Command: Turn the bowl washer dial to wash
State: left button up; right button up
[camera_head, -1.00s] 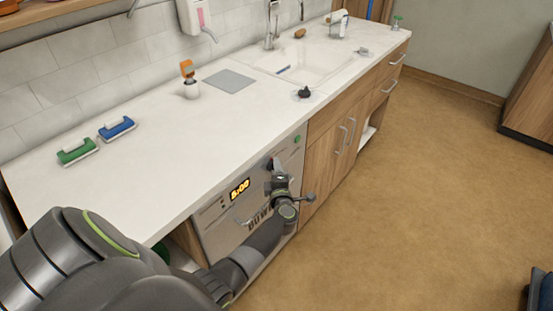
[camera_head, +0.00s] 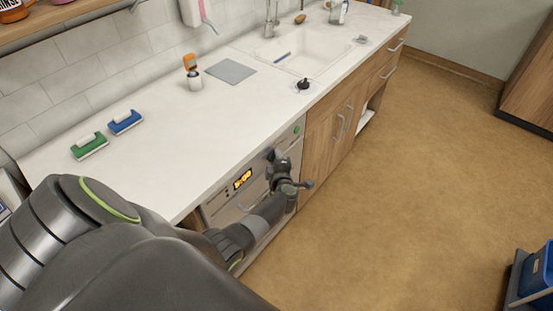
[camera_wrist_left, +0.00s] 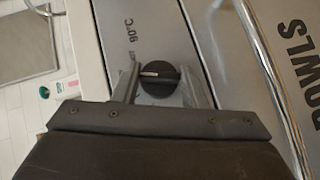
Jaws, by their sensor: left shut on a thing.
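The bowl washer (camera_head: 228,204) is the steel-fronted machine under the counter, with a lit amber display (camera_head: 243,179). Its black round dial (camera_wrist_left: 160,80) shows in the left wrist view, with a pale pointer mark toward the left of the picture. A "90°C" label is beside it; other dial markings are hidden or unreadable. My left gripper (camera_head: 271,156) is at the upper right of the washer front. In the left wrist view its fingers (camera_wrist_left: 162,88) are on both sides of the dial, shut on it. My right gripper is not in view.
A handle bar (camera_wrist_left: 262,62) runs across the washer front close to the gripper.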

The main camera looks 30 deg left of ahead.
pick_arm(q)
jog(key=o, duration=1)
jog(key=shift+c, duration=0.2)
jog(key=p+v, duration=0.1)
jog(key=v, duration=1.6)
jog(key=shift+s+d, duration=0.15)
